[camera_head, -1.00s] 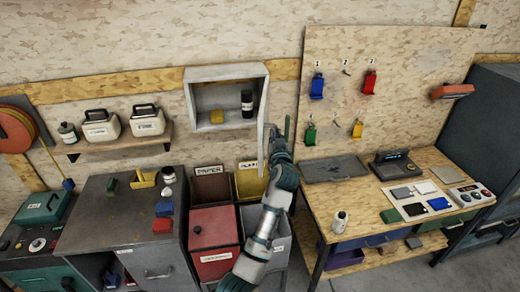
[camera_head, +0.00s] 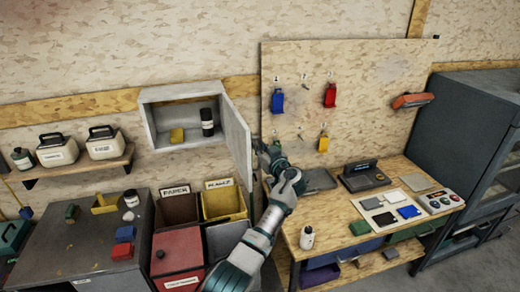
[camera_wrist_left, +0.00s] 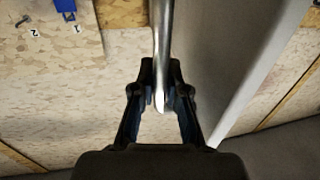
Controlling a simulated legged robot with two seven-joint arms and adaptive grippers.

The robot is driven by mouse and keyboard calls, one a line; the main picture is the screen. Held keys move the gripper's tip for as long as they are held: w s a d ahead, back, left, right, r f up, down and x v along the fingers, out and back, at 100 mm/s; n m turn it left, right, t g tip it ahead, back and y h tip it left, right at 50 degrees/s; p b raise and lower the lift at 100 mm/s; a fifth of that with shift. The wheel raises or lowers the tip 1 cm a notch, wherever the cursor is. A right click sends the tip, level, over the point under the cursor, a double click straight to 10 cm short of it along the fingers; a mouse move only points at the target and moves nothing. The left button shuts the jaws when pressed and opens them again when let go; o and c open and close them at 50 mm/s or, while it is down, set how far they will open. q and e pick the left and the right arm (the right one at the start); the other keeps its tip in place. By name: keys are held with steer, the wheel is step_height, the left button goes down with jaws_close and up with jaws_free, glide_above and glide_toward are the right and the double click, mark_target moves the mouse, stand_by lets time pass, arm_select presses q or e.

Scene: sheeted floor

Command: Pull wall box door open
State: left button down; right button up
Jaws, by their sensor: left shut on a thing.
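The wall box (camera_head: 160,95) is a pale grey open-fronted box on the wood-panel wall in the head view. Its door (camera_head: 238,140) stands open at the box's right side, swung outward, with its inner face visible. My left gripper (camera_head: 264,150) is at the outer side of the door, near its free edge. In the left wrist view, the left gripper (camera_wrist_left: 160,100) is shut around a metal bar handle (camera_wrist_left: 161,45), with the door's grey panel (camera_wrist_left: 225,60) beside it. My right gripper is in no view.
Labelled bins (camera_head: 178,250) stand below. A workbench (camera_head: 330,225) is at the right, under a pegboard (camera_head: 375,75) with hanging coloured items.

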arm_select(q)
steer(key=shift+r, duration=0.1)
steer(key=shift+a, duration=0.1)
steer(key=shift+s+a+r, duration=0.15)
steer(key=shift+s+a, duration=0.05)
steer(key=shift+a, duration=0.25)
steer(key=c, duration=1.2)
jaws_free()
steer(key=shift+a, duration=0.2)
steer(key=shift+w+f, duration=0.1)
steer(key=shift+f, duration=0.1)
steer(key=shift+d, duration=0.25)
steer(key=shift+s+d, duration=0.2)
steer(key=v, duration=1.1)
steer(key=shift+s+d+f, duration=0.15)
steer(key=shift+f, duration=0.05)
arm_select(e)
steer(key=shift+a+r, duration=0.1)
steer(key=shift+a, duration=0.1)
